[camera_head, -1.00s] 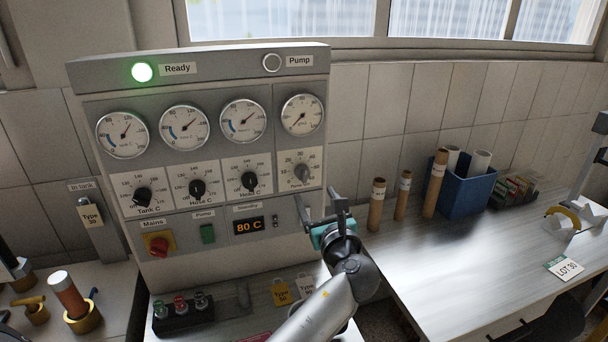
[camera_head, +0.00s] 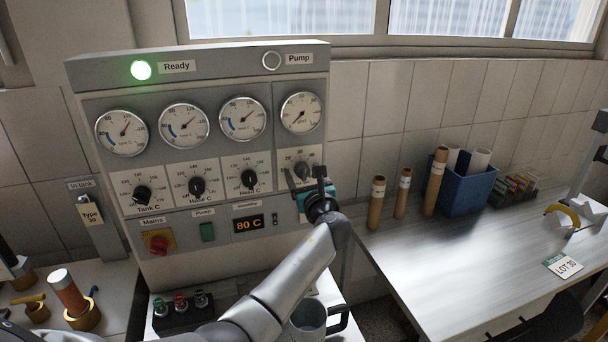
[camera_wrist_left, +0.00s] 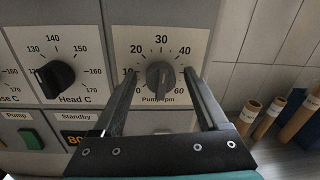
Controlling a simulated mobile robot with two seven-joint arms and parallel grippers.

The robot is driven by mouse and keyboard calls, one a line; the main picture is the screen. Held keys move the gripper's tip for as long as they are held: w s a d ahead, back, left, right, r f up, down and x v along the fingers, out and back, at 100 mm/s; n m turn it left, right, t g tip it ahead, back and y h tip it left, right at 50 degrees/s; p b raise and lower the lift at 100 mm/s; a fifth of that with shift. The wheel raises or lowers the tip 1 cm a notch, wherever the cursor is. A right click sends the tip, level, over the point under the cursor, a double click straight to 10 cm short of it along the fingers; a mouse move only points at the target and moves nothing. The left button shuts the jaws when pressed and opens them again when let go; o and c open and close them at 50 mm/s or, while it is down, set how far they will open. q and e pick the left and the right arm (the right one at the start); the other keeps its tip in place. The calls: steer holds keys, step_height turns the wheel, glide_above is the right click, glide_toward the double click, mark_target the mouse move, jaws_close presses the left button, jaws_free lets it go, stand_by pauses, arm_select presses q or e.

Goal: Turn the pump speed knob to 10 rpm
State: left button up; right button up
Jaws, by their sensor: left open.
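In the head view the knob (camera_head: 301,169) is partly hidden by my gripper. My left gripper (camera_head: 306,178) is open in front of the knob plate. In the left wrist view its fingers (camera_wrist_left: 160,80) lie on either side of the knob, apart from it. My right gripper is not in view.
The black Head C knob (camera_wrist_left: 55,79) is left of the pump plate. Below are a green pump switch (camera_head: 207,233), a red mains switch (camera_head: 158,243) and an 80 C display (camera_head: 249,224). Cardboard tubes (camera_head: 377,203) and a blue bin (camera_head: 466,190) stand on the right bench.

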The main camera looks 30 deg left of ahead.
arm_select(q)
jaws_close()
stand_by(0.5)
steer(key=shift+n, duration=0.3)
steer(key=n+b, duration=0.3)
steer(key=n, duration=0.1)
steer(key=shift+f+b, duration=0.2)
steer(key=shift+b, duration=0.1)
steer(key=n+b, duration=0.3)
steer(key=n, duration=0.2)
steer(key=shift+f+b, duration=0.1)
steer(key=shift+b, duration=0.2)
steer(key=n+y+b, duration=0.1)
steer(key=n+b, duration=0.4)
steer(key=n, duration=0.1)
steer(key=shift+n, duration=0.3)
steer(key=shift+n+g+b, duration=0.3)
steer(key=shift+n+b, duration=1.25)
steer(key=shift+n, duration=0.15)
